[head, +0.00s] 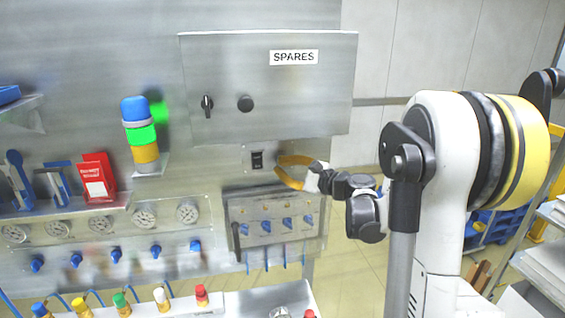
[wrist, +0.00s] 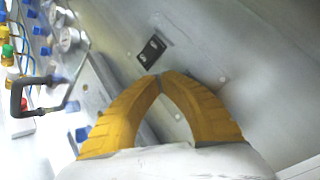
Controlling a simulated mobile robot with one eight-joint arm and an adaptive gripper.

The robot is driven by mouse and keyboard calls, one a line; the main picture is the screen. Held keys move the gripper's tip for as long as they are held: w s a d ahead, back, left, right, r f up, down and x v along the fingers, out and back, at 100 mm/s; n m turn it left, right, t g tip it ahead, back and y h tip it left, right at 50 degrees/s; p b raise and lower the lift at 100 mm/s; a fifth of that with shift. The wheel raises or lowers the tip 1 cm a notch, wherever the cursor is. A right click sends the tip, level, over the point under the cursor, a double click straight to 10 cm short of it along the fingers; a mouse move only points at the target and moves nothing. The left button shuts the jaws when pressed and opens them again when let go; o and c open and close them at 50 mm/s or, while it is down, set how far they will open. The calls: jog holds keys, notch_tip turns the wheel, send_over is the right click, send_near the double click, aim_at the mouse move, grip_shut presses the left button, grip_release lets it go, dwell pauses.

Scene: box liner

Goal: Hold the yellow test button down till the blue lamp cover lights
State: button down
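A stacked lamp (head: 143,145) stands on a small bracket at the left of the steel panel. Its blue cover (head: 135,108) on top looks unlit; the green section (head: 141,134) below is bright and throws a green glow on the wall. I cannot make out a yellow test button in either view. My gripper (head: 277,164) has yellow-orange fingers with tips meeting and nothing visible between them; they also show in the wrist view (wrist: 160,76). The tips are close to a black switch plate (head: 257,160), also in the wrist view (wrist: 151,50). Contact cannot be told.
A SPARES cabinet (head: 265,88) with a black handle and knob juts out above my gripper. A valve panel (head: 275,222) with blue knobs lies below. Gauges (head: 144,218), red boxes (head: 95,180) and coloured-cap bottles (head: 122,302) are at left.

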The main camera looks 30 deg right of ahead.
jog(key=shift+s+a, duration=0.15)
jog(key=shift+s, duration=0.25)
jog(key=s, duration=0.2)
jog(key=s+a, duration=0.1)
jog(key=s, duration=0.1)
jog(key=shift+s+a, duration=0.15)
jog(key=shift+s, duration=0.25)
jog(key=shift+a+b, duration=0.1)
jog(key=shift+b, duration=0.2)
